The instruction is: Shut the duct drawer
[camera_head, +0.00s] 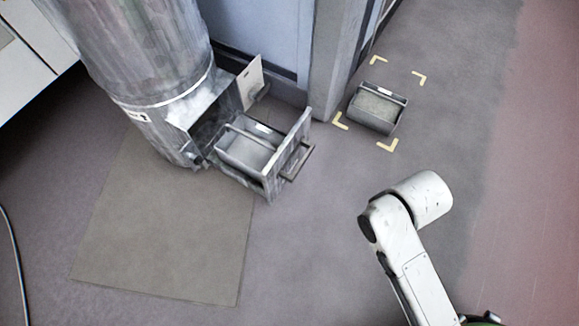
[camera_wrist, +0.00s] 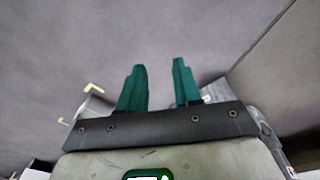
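The duct (camera_head: 150,60) is a large grey metal cylinder at the upper left of the head view. Its drawer (camera_head: 272,184) is pulled out at the base, towards the lower right. A bar handle (camera_head: 297,164) is on the drawer's front, and a grey tray (camera_head: 246,150) sits inside. A hinged flap (camera_head: 251,82) stands open beside the duct opening. My gripper shows only in the wrist view (camera_wrist: 158,66): its two green fingers are apart with nothing between them. In the head view my arm is at the lower right, apart from the drawer; the fingers are not visible there.
A second grey tray (camera_head: 376,109) stands on the floor inside yellow corner marks (camera_head: 341,121). A grey post (camera_head: 337,60) and wall stand behind the drawer. A flat mat (camera_head: 165,225) lies before the duct. Floor between my arm and the drawer is clear.

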